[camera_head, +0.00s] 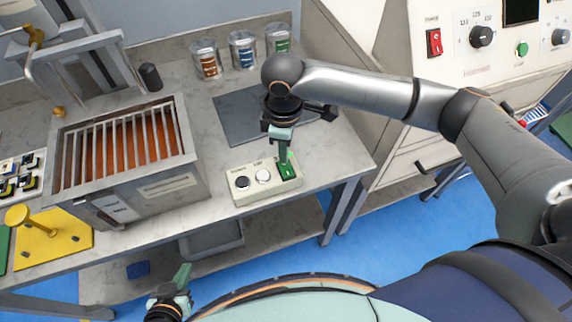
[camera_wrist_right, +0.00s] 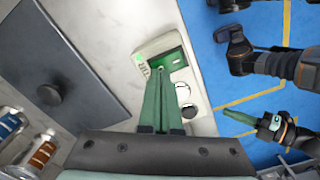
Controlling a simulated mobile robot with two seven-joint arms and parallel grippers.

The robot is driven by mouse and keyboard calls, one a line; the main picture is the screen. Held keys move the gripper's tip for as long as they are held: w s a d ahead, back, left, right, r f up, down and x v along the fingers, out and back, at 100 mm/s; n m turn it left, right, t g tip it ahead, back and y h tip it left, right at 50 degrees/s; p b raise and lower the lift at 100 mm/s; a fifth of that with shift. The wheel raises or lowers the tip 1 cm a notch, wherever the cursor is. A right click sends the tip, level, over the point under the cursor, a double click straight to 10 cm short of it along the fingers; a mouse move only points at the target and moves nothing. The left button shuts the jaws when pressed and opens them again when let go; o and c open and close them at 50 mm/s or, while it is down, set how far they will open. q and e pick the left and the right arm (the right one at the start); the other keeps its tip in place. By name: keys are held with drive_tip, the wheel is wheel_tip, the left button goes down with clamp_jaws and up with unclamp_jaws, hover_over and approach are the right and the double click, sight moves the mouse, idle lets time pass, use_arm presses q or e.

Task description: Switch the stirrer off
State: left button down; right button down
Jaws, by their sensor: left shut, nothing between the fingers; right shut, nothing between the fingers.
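A cream control box (camera_head: 241,198) sits on the front edge of the grey bench. It carries a dark knob (camera_head: 242,183), a white knob (camera_head: 263,176) and a green switch (camera_head: 288,172); its labels are too small to read. The box (camera_wrist_right: 150,47) and green switch (camera_wrist_right: 178,60) also show in the right wrist view. My right gripper (camera_head: 284,158) is shut and empty, pointing down with its fingertips at the green switch. Whether they touch it I cannot tell, and they partly hide it. My left gripper (camera_head: 184,276) is shut and empty, low in front of the bench.
A metal tank (camera_head: 165,188) with a slatted top and orange contents stands left of the box. A dark plate (camera_head: 238,112) lies behind it, with several labelled cans (camera_head: 243,50) at the back. A machine cabinet with a red switch (camera_head: 434,42) stands at right.

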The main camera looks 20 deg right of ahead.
drive_tip(key=shift+f, duration=0.8)
drive_tip(key=shift+r, duration=0.1)
wheel_tip(320, 180, up, 7)
drive_tip(key=p, duration=0.9)
idle(0.4)
idle(0.5)
